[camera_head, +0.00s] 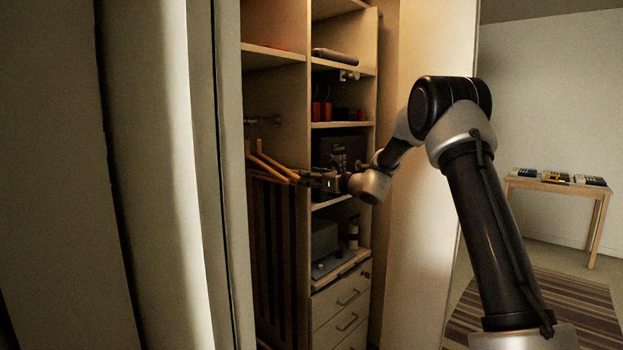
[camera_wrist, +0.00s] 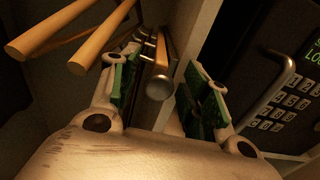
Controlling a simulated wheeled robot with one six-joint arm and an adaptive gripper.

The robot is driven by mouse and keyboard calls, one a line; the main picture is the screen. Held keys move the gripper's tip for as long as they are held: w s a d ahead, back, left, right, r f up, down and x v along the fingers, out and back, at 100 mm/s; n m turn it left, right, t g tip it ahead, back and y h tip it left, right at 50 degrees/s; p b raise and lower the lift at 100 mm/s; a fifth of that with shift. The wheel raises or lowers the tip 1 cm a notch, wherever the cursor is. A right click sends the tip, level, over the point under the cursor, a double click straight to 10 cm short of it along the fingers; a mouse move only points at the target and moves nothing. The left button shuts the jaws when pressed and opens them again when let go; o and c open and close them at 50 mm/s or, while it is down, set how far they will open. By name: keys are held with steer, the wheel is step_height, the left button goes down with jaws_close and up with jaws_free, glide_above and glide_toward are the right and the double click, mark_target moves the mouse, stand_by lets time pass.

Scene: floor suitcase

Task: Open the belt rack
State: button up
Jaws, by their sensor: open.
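My gripper (camera_head: 312,180) reaches into the open wardrobe at hanger height. In the wrist view my gripper (camera_wrist: 163,88) is open, with its green-padded fingers on either side of a bar. This bar has a rounded metal end (camera_wrist: 160,88) facing the camera and looks like the front of the belt rack. It sits between the fingers; I cannot tell whether either pad touches it. In the head view, dark strips (camera_head: 272,235) hang below the hangers, left of my gripper. The rack's front is mostly hidden there by my gripper.
Wooden hangers (camera_head: 268,163) are close on the left, also in the wrist view (camera_wrist: 72,32). A keypad safe (camera_head: 342,150) stands close on the right shelf. Drawers (camera_head: 341,318) are below. A tall pale panel (camera_head: 150,150) fills the left foreground.

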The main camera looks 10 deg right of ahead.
jaws_close()
steer(key=shift+s+d, duration=0.2)
steer(key=v, duration=2.4)
steer(key=shift+s, duration=0.1)
jaws_free()
steer(key=v, duration=1.2)
